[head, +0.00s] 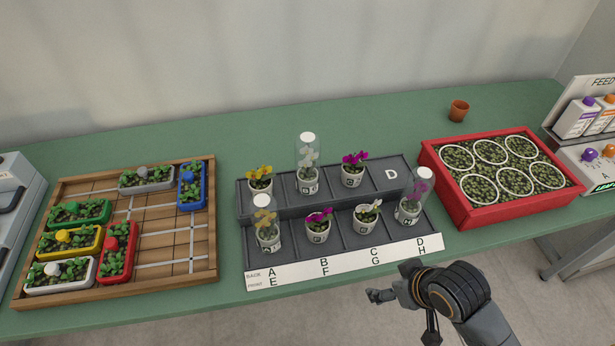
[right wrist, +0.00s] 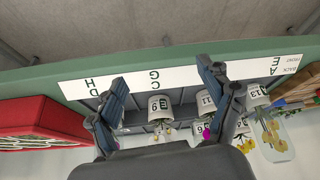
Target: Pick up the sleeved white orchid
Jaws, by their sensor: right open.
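The sleeved white orchid (head: 308,158) stands upright in a pale pot in back slot B of the dark two-step rack (head: 350,237), under a clear sleeve with a white top. My right gripper (head: 376,296) is in front of the rack, below slots G and H, apart from every pot. In the right wrist view, its two fingers (right wrist: 161,76) are spread and empty, with an unsleeved pot beyond the gap. I cannot pick out the sleeved white orchid for sure in that view. My left gripper is not in view.
A sleeved yellow orchid (head: 266,224), a magenta one (head: 318,219) and an unsleeved white one (head: 368,213) stand in front; a sleeved magenta one (head: 413,196) is at right. Yellow (head: 259,178) and magenta (head: 353,168) orchids flank the target. Slot D is empty. A red crate (head: 463,214) stands right.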

